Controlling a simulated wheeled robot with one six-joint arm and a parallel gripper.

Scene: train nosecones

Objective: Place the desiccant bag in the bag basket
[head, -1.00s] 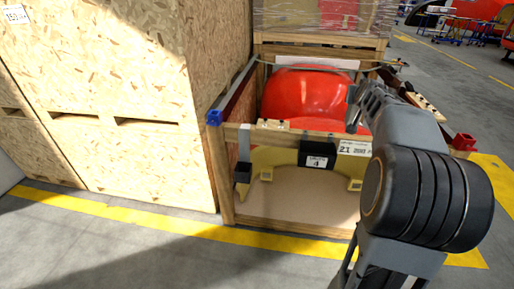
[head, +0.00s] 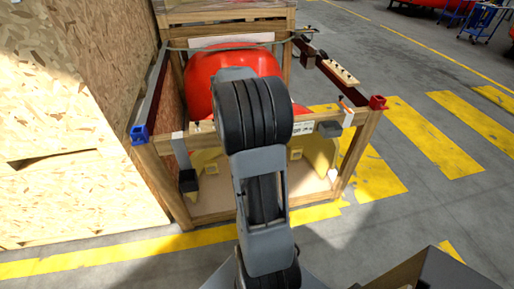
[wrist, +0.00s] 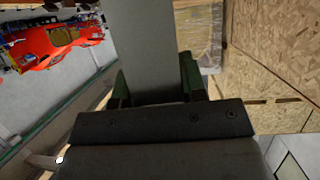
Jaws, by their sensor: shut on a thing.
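My gripper (wrist: 156,84) shows in the wrist view, with dark green fingers on both sides of a flat pale grey thing. This thing, apparently the desiccant bag (wrist: 151,40), is gripped between them and reaches past the top edge of the picture. In the head view my arm hides the gripper and the bag, in front of the crate with the red nosecone (head: 205,80). I cannot make out a bag basket for certain in either view.
The wooden crate frame (head: 359,150) has a blue corner block (head: 139,133) and a red one (head: 377,102). Tall chipboard boxes (head: 60,120) stand close on the left. A dark-walled open box (head: 455,272) shows at bottom right. Striped floor (head: 425,140) on the right is clear.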

